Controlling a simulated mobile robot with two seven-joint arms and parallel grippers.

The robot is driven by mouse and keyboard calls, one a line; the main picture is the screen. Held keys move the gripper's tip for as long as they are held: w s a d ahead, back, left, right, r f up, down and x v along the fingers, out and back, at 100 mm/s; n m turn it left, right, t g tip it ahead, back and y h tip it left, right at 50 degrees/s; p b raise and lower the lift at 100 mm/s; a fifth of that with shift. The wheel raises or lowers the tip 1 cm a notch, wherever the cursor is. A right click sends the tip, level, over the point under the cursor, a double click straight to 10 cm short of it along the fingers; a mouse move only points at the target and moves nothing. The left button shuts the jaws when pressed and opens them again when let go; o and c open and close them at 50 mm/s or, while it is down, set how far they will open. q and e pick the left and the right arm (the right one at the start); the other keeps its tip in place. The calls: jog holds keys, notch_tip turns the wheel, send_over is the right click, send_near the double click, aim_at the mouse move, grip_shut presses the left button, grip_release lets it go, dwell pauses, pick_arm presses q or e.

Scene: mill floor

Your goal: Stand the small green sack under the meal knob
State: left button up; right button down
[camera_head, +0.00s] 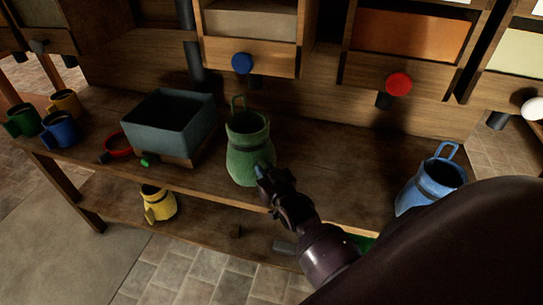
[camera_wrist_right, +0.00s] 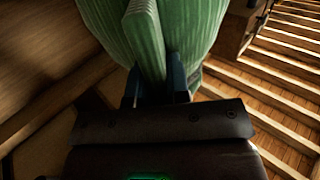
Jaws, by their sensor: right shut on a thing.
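My right gripper (camera_head: 264,174) is shut on the sack's near side; in the right wrist view a ridge of the green sack (camera_wrist_right: 146,45) is between the fingers (camera_wrist_right: 160,85). A red knob (camera_head: 399,83) and a white knob (camera_head: 532,107) are further right. No readable label shows which is the meal knob. My left gripper is not in view.
A grey bin (camera_head: 168,128) stands left of the sack, with a red ring-shaped thing (camera_head: 118,146) and several mugs (camera_head: 60,128) beyond. A blue sack (camera_head: 430,185) stands at right. A yellow sack (camera_head: 158,202) is on the lower shelf. Bench between green and blue sacks is clear.

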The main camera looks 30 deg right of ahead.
aim_at(272, 159)
jog(key=w+d, duration=0.2)
jog(key=shift+w+d, duration=0.15)
jog(key=shift+d, duration=0.2)
jog(key=w+d, duration=0.2)
jog(key=d, duration=0.1)
jog(key=shift+w+f, duration=0.3)
jog(key=shift+f, duration=0.4)
jog(key=shift+s+f, duration=0.15)
jog(key=shift+f, duration=0.3)
